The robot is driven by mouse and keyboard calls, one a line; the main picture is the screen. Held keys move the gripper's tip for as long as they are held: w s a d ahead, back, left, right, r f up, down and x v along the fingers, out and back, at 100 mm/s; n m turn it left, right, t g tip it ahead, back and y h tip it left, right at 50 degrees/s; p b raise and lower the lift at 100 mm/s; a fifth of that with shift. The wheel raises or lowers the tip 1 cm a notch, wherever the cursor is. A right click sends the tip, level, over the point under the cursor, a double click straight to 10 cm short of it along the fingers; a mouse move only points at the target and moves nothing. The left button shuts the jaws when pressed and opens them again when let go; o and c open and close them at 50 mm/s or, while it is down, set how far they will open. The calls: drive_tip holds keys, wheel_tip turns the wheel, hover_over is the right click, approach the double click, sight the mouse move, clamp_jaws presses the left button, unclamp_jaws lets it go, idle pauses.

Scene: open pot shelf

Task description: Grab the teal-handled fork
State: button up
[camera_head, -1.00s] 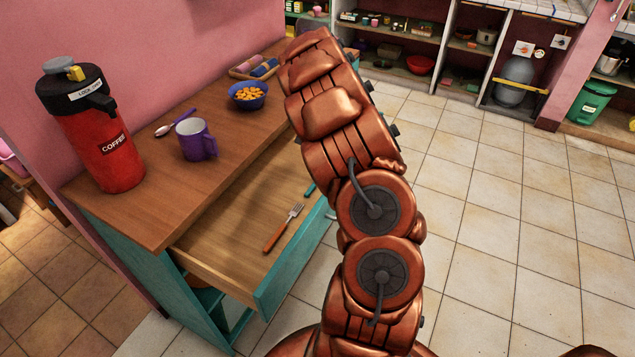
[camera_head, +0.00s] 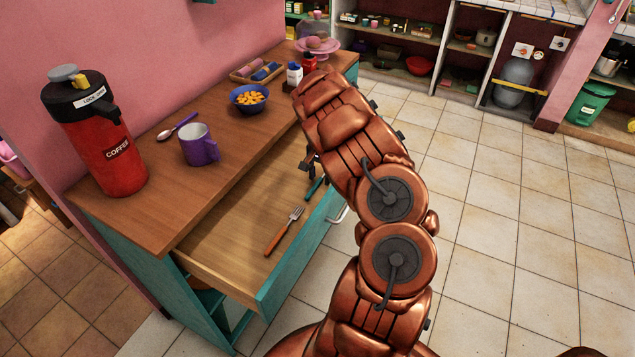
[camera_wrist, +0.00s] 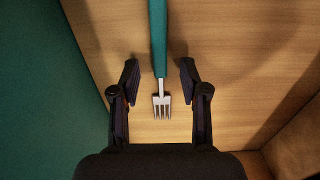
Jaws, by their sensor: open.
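The teal-handled fork (camera_wrist: 159,45) lies on the wooden drawer floor in the wrist view, its tines toward my gripper. In the head view, part of a teal handle (camera_head: 315,188) shows beside my arm; the rest is hidden. My gripper (camera_wrist: 158,72) is open, with one finger on each side of the fork and a gap on both sides. In the head view my gripper (camera_head: 311,163) is mostly hidden behind my arm, over the open drawer.
An orange-handled fork (camera_head: 283,232) lies nearer in the drawer (camera_head: 230,235). The teal drawer front (camera_head: 290,262) stands close beside the teal fork. A purple mug (camera_head: 197,147), a red coffee flask (camera_head: 105,150) and a blue bowl (camera_head: 249,104) stand on the counter.

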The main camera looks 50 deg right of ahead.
drive_tip(key=shift+f, duration=0.2)
drive_tip(key=shift+c, duration=0.3)
clamp_jaws()
drive_tip(key=shift+r, duration=0.15)
